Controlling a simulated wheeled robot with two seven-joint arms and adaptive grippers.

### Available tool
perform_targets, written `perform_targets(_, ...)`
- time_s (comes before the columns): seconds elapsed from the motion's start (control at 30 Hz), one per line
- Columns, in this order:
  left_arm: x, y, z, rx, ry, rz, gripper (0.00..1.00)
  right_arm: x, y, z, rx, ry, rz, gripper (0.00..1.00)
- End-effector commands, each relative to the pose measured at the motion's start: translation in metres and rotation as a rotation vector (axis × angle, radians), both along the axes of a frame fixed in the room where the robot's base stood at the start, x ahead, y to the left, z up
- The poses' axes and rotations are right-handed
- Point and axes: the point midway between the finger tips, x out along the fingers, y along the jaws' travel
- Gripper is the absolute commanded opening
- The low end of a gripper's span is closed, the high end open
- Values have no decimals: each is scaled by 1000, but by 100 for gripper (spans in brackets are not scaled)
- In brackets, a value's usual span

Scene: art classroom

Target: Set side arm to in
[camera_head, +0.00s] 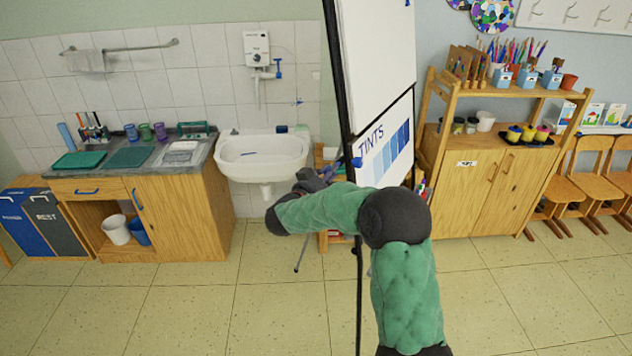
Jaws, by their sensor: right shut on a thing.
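The flip chart (375,60) stands upright in the middle, with a dark frame and a sheet headed "TINTS" (384,145). My right gripper (318,178) is at the chart's left edge, in front of the area right of the sink. Its jaws are shut on the side arm, which is mostly hidden by the gripper and my green-sleeved arm. How far the side arm stands out from the frame is hard to tell. A blue knob (357,162) shows on the frame just right of the gripper. My left gripper is out of view.
A white sink (262,154) hangs on the tiled wall behind the gripper. A wooden counter (170,205) and bins (45,222) stand at left. A wooden cabinet (475,190) and chairs (595,185) are at right. The front floor (200,310) is clear.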

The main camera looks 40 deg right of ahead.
Motion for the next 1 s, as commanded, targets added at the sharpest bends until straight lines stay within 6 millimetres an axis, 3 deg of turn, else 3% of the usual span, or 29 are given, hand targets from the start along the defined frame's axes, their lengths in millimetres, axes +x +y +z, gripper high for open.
perform_targets(0.2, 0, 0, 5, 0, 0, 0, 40, 10, -25, 3, -4, -5, -2, 0)
perform_targets(0.63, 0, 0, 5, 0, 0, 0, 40, 13, -30, 5, -5, -9, -2, 0)
perform_targets(0.67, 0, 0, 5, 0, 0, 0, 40, 13, -31, 5, -4, -10, -2, 25)
perform_targets(0.73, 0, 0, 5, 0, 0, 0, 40, 13, -31, 5, -5, -10, -2, 45)
perform_targets(1.0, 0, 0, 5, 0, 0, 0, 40, 13, -29, 2, -2, -4, -1, 47)
